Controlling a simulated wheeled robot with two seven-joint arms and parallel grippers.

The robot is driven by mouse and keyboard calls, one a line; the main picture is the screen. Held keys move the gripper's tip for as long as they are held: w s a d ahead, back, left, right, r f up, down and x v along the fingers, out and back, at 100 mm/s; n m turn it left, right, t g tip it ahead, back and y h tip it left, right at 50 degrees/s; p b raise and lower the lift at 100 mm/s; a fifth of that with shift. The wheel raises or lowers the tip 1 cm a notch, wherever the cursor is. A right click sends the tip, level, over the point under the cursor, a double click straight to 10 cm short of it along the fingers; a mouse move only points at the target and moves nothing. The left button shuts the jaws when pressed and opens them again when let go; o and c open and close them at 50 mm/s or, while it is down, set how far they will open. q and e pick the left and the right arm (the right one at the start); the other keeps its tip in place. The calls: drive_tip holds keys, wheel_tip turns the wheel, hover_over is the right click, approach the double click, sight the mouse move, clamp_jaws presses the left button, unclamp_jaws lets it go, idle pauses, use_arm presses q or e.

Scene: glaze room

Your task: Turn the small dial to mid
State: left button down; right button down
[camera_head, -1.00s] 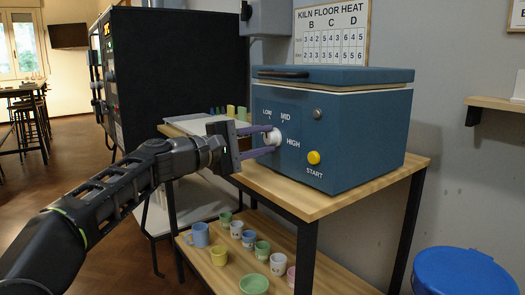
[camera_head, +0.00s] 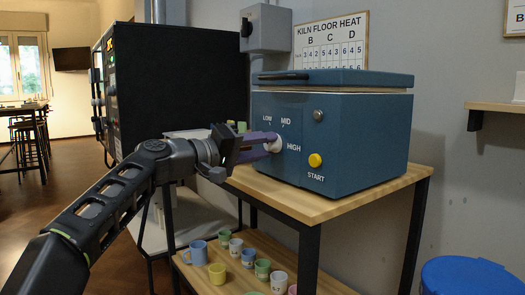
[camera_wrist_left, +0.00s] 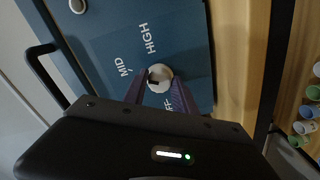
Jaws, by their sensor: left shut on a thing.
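The small dial (camera_head: 275,146) is a white round knob on the front of a blue kiln (camera_head: 350,140). The labels LOW, MID (camera_head: 286,121) and HIGH (camera_head: 293,147) stand around it. My left gripper (camera_head: 270,144) reaches it from the left, with its purple fingers shut on the knob. In the left wrist view the dial (camera_wrist_left: 161,73) shows between the fingertips (camera_wrist_left: 158,83), with MID and HIGH beyond it and OFF partly hidden by a finger. A dark mark shows on the knob, but its pointing direction is unclear. My right gripper is not in view.
A yellow START button (camera_head: 315,160) and a grey round knob (camera_head: 319,116) sit right of the dial. The kiln stands on a wooden cart (camera_head: 330,207) with several cups on its lower shelf. A large black cabinet (camera_head: 185,85) stands behind my left arm.

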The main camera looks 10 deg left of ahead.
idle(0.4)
use_arm(q)
drive_tip(key=c, duration=1)
unclamp_jaws()
drive_tip(key=v, duration=0.7)
drive_tip(key=shift+s+a+b, duration=0.25)
drive_tip(key=shift+s+b, duration=0.05)
